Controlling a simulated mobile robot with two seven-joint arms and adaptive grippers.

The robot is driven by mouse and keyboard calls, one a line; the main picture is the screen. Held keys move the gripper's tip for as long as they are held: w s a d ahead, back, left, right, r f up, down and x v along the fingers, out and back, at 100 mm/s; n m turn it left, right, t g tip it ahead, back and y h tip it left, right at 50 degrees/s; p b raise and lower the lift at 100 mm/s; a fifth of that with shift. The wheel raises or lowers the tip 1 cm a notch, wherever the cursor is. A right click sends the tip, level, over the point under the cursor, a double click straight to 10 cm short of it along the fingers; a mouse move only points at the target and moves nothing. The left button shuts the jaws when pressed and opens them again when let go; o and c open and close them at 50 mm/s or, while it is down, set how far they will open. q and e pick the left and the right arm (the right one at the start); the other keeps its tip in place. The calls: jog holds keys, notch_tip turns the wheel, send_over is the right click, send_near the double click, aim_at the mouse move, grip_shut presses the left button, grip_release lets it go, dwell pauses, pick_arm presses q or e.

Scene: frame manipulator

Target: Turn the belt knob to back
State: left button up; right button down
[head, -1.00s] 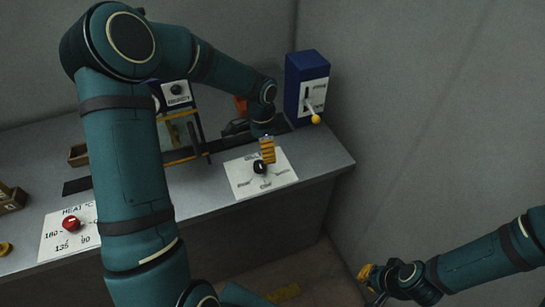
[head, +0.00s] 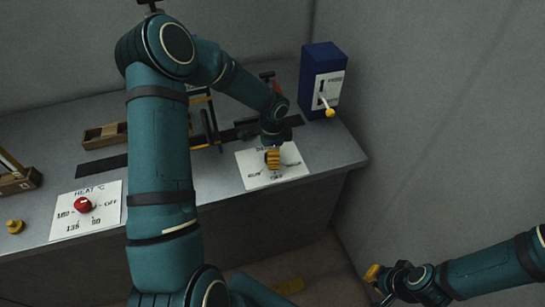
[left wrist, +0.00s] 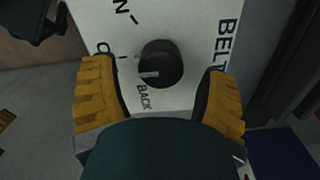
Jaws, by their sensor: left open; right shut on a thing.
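The belt knob (left wrist: 161,63) is round and black, on a white panel (left wrist: 188,20) lettered BELT. In the left wrist view its white mark is at the lower left, on the side of the partly hidden OFF label and the BACK label. My left gripper (left wrist: 159,70) is open, with one yellow finger on each side of the knob and gaps between. In the head view the left gripper (head: 273,158) is over the panel and hides most of the knob. My right gripper (head: 374,275) is shut at lower right, away from the bench; what it holds cannot be made out.
A blue box (head: 320,70) with a yellow-tipped lever (head: 328,108) stands behind and right of the panel. A red heat knob (head: 83,205) is on a white card at left.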

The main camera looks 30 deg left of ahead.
pick_arm(q)
jog(key=shift+f, duration=0.6)
jog(key=c, duration=1.2)
